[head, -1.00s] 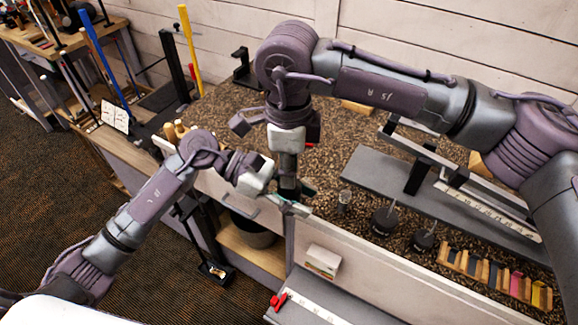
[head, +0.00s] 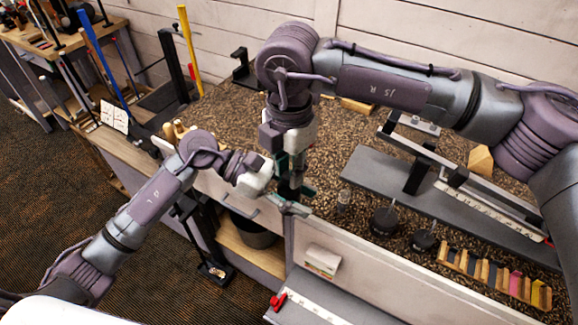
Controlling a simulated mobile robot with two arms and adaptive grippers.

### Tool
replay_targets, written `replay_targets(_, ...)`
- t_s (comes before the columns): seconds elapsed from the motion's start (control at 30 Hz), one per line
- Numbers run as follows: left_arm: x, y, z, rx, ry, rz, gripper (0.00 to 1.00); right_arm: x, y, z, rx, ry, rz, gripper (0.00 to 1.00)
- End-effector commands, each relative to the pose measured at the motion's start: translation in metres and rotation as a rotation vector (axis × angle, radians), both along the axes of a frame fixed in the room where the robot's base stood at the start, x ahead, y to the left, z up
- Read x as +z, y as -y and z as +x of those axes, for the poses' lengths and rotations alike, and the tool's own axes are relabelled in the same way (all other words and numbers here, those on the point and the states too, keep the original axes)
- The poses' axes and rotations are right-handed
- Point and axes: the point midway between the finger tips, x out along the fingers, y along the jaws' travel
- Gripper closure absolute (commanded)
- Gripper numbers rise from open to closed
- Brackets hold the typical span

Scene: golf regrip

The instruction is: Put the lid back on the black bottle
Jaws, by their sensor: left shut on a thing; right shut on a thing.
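The black bottle (head: 290,187) stands roughly upright at the front edge of the worktop, small and dark in the head view. My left gripper (head: 293,198) is shut on it from the left, with teal fingertips around its lower part. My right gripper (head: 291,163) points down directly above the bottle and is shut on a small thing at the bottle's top. That thing is mostly hidden by the fingers; it seems to be the lid. I cannot tell whether the lid is seated on the bottle.
The speckled worktop (head: 335,130) has free room behind the grippers. A small clear jar (head: 343,200), two round black weights (head: 384,221) and a wooden rack of coloured pieces (head: 495,277) stand to the right. A grey rail with a ruler (head: 490,213) lies behind them.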

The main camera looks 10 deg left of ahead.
Motion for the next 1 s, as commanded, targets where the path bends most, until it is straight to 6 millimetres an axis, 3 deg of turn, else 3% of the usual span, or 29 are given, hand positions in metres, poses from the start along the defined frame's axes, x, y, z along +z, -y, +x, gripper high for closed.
replay_targets(0.1,0.0001,0.0004,-0.0008,-0.003,0.0,-0.001,1.0,0.0007,0.0003,0.001,-0.255,0.004,0.002,0.85)
replay_targets(0.27,0.0,0.0004,-0.0008,-0.003,0.0,0.0,1.0,0.0005,0.0003,0.0007,-0.494,0.003,0.002,0.85)
replay_targets(0.4,0.0,0.0004,-0.0008,-0.002,0.0,0.0,1.0,0.0004,0.0003,0.0005,-0.481,0.003,0.002,0.85)
replay_targets(0.43,0.0,0.0004,-0.0008,-0.003,0.0,0.0,1.0,0.0004,0.0002,0.0006,-0.481,0.003,0.002,0.72)
replay_targets(0.57,0.0001,0.0002,-0.0006,-0.002,0.0,0.0,1.0,0.0003,0.0003,0.0004,-0.48,0.002,0.001,0.5)
replay_targets(0.87,0.0003,0.0,0.0,0.0,0.001,0.0,1.0,0.0007,0.0002,-0.0002,-0.478,0.001,-0.001,0.5)
replay_targets(1.0,0.0005,-0.0001,0.0001,0.0,0.001,0.0,1.0,0.0098,0.0002,0.0,-0.478,0.001,0.0,0.5)
